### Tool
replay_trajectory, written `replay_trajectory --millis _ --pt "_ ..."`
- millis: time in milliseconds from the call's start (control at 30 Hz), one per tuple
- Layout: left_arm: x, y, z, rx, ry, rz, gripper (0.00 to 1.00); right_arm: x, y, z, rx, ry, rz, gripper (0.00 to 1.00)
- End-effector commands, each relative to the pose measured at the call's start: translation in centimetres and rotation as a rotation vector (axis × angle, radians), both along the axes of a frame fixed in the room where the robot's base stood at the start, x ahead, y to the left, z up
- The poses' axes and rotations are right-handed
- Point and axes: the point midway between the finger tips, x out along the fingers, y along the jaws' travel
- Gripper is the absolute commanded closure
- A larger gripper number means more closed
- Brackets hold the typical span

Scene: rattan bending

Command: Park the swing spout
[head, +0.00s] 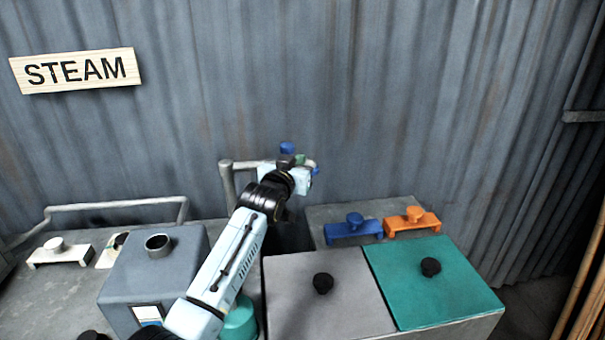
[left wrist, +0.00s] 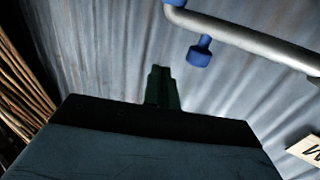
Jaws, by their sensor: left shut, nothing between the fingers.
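The swing spout is a grey pipe (head: 227,180) standing behind the boxes in the head view, with a blue knob (head: 287,148) on top and a blue end (head: 316,171). My left gripper (head: 301,159) is beside its horizontal part and hides some of it. In the left wrist view the pipe (left wrist: 245,40) crosses the upper right, with a blue knob (left wrist: 200,52) projecting from it. The dark green fingers (left wrist: 162,88) are together, empty, and appear apart from the knob. My right gripper is not in view.
A grey-blue box with a round opening (head: 150,275) stands left of my arm. A chest with a grey lid (head: 300,285) and a teal lid (head: 420,290) is on the right. Blue (head: 352,232) and orange (head: 412,224) brackets sit behind it. A corrugated wall (head: 400,100) closes the back.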

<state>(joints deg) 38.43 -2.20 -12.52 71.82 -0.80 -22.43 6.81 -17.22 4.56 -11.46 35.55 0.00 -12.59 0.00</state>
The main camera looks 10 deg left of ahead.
Motion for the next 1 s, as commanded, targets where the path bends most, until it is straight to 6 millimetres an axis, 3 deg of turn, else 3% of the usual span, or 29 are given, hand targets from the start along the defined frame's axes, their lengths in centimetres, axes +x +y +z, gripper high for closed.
replay_trajectory --millis 300,567,667,767,867,1000 --pt "-4.7 -2.4 -0.2 -0.002 0.002 0.000 1.00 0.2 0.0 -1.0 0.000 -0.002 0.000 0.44" --pt "-6.9 -3.5 0.0 0.000 0.003 0.001 1.00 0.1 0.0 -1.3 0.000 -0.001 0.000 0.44" --pt "-7.7 -3.1 -1.1 0.003 0.030 0.006 1.00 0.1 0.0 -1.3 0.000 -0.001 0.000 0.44" --pt "-9.6 -1.8 -4.3 0.014 0.112 0.023 1.00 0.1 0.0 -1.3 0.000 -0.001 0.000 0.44" --pt "-13.4 0.3 -9.4 0.035 0.253 0.046 1.00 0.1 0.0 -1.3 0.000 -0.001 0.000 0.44" --pt "-21.0 3.5 -16.3 0.073 0.487 0.070 1.00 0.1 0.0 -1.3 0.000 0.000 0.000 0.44"
